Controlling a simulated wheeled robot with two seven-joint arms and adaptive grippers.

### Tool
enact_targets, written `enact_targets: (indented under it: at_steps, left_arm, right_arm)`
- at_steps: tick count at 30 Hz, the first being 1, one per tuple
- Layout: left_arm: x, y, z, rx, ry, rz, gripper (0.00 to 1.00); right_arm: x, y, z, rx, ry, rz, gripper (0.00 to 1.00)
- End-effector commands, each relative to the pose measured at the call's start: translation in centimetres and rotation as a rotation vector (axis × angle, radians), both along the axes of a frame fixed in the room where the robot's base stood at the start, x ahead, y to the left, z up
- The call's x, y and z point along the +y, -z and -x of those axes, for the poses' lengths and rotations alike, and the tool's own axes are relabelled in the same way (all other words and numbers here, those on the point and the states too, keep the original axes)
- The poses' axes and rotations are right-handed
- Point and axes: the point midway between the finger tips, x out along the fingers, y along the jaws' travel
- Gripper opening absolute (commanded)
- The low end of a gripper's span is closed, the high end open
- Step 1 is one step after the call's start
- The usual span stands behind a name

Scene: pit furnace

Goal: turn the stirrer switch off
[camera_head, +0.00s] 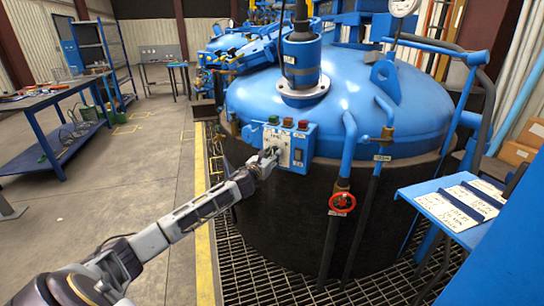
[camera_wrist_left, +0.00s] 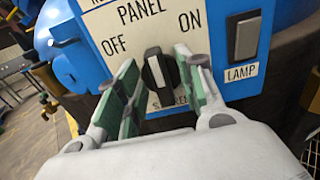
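The stirrer switch is a black rotary knob (camera_wrist_left: 156,70) with a white line, on a white panel plate (camera_wrist_left: 134,20) between the words OFF on the left and ON on the right. The line looks near upright, tilted slightly; which setting it marks I cannot tell. The label below the knob is partly hidden. My left gripper (camera_wrist_left: 156,80) is open, with a green-padded finger on each side of the knob and gaps still showing. In the head view my left gripper (camera_head: 268,157) is at the front of the blue control box (camera_head: 302,138) and hides the knob. My right gripper is out of view.
A grey lamp rocker switch (camera_wrist_left: 243,37) sits right of the knob. Coloured buttons (camera_head: 288,122) top the box on the blue furnace vessel (camera_head: 360,85). A pipe with a red valve wheel (camera_head: 342,203) stands to the right. The floor (camera_head: 120,190) at left is clear.

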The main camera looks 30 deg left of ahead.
Motion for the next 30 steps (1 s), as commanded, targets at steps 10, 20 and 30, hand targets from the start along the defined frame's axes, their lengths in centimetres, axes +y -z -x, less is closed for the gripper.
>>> enact_targets:
  at_steps: [10, 20, 30]
  left_arm:
    - [0.00, -0.01, -0.13, 0.000, 0.000, 0.001, 0.38]
    - [0.00, -0.01, -0.13, 0.000, 0.000, 0.001, 0.00]
    - [0.02, -0.03, -0.12, -0.002, 0.000, 0.019, 0.00]
  right_arm:
    - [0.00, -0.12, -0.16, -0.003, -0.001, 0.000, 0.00]
    - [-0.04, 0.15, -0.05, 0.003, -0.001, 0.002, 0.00]
    - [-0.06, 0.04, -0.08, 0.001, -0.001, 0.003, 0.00]
